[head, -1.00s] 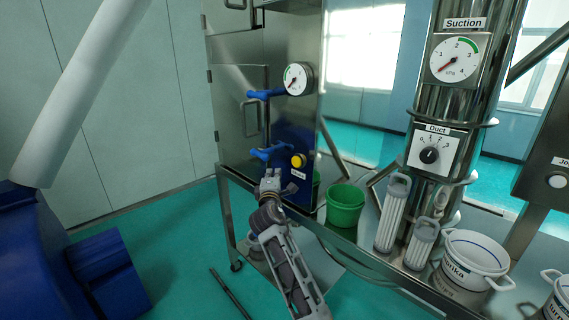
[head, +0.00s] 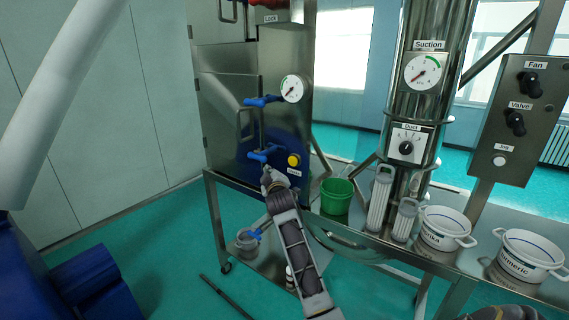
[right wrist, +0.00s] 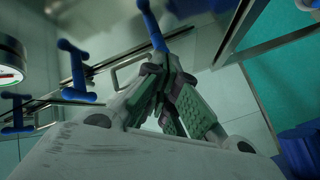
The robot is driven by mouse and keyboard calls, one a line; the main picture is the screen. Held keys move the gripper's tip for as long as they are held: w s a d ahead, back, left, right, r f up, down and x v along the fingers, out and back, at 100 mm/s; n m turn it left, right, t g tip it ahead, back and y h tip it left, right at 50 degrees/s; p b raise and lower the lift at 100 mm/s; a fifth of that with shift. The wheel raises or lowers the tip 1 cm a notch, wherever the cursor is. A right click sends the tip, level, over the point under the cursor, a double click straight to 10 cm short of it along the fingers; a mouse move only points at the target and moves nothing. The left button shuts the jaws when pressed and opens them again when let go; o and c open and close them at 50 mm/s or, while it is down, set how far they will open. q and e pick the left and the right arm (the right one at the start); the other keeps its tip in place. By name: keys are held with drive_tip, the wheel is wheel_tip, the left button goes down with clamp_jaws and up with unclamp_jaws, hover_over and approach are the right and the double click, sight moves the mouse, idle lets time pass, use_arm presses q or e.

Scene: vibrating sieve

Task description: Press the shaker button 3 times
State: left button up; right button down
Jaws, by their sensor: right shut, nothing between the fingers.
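The yellow round button (head: 293,160) sits on the lower right of the steel cabinet front, above a small white label too small to read. My right gripper (head: 267,177) is shut and empty, left of and slightly below the button in the head view, with a small gap in the picture. Its depth from the cabinet is hard to tell. In the right wrist view the shut fingers (right wrist: 172,100) point up toward blue handle parts; the button does not show there. My left gripper is not in view.
Blue clamp handles (head: 265,153) stick out just above the right gripper. A green bucket (head: 337,195) stands right of the button on the bench. A suction column (head: 425,100) and white pots (head: 445,229) are further right. A control panel (head: 520,120) stands at far right.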

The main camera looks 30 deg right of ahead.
sight(293, 161)
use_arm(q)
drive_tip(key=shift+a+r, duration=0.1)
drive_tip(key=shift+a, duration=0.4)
use_arm(e)
drive_tip(key=shift+s+m, duration=0.15)
drive_tip(key=shift+m, duration=0.15)
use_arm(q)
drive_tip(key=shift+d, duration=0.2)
use_arm(e)
drive_tip(key=shift+d, duration=0.1)
drive_tip(key=shift+d, duration=0.1)
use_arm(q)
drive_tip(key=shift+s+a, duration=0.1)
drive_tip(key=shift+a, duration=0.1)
use_arm(e)
drive_tip(key=w+d, duration=0.3)
drive_tip(key=d, duration=0.5)
drive_tip(key=shift+w, duration=0.2)
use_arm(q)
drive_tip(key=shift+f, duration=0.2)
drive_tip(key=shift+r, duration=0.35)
use_arm(e)
drive_tip(key=shift+w+d+r, duration=0.1)
drive_tip(key=shift+w+d, duration=0.05)
drive_tip(key=shift+d, duration=0.2)
idle(0.4)
